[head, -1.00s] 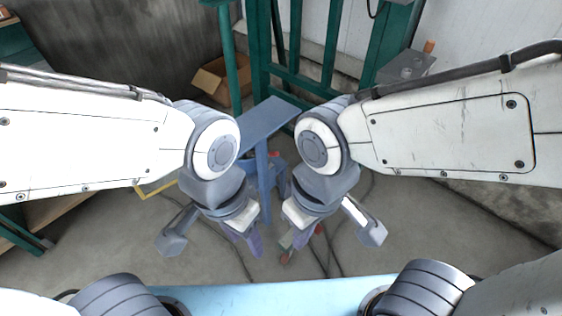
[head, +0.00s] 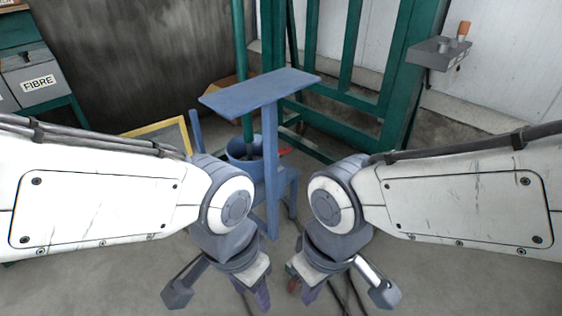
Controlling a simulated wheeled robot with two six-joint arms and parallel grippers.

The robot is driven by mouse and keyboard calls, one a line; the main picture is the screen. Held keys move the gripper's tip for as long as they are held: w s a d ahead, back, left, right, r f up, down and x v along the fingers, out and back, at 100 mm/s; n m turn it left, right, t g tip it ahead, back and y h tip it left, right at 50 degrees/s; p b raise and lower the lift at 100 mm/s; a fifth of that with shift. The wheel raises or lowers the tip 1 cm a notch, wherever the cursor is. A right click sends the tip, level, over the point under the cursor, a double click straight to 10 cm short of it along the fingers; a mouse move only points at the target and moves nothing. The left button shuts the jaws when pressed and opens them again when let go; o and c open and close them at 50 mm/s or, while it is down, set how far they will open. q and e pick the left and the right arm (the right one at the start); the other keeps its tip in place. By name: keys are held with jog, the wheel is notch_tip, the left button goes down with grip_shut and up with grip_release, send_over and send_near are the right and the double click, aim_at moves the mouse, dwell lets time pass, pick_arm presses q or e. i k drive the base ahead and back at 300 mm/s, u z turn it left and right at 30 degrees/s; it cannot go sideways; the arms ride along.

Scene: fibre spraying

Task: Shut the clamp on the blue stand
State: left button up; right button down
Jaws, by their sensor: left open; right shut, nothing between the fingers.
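The blue stand (head: 271,165) stands ahead of me, with a flat blue top plate (head: 258,91) on an upright post. A small red part (head: 284,152) shows beside the post; I cannot tell whether it belongs to the clamp. No clamp can be made out clearly. My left gripper (head: 259,301) is low in the head view, in front of the stand and apart from it, open and empty. My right gripper (head: 308,295) is just to its right, shut with nothing in it. Both fingertips are small and partly hidden by the wrists.
A blue bucket (head: 243,150) is behind the post. A green frame (head: 385,75) stands at the back right with a grey shelf box (head: 438,53). A grey FIBRE bin (head: 37,82) is at the left. A yellow-edged frame (head: 160,132) leans nearby. Cables lie on the floor.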

aim_at(287, 150)
jog(key=k, duration=1.35)
jog(key=z, duration=0.65)
jog(key=i, duration=1.75)
jog(key=u, duration=0.75)
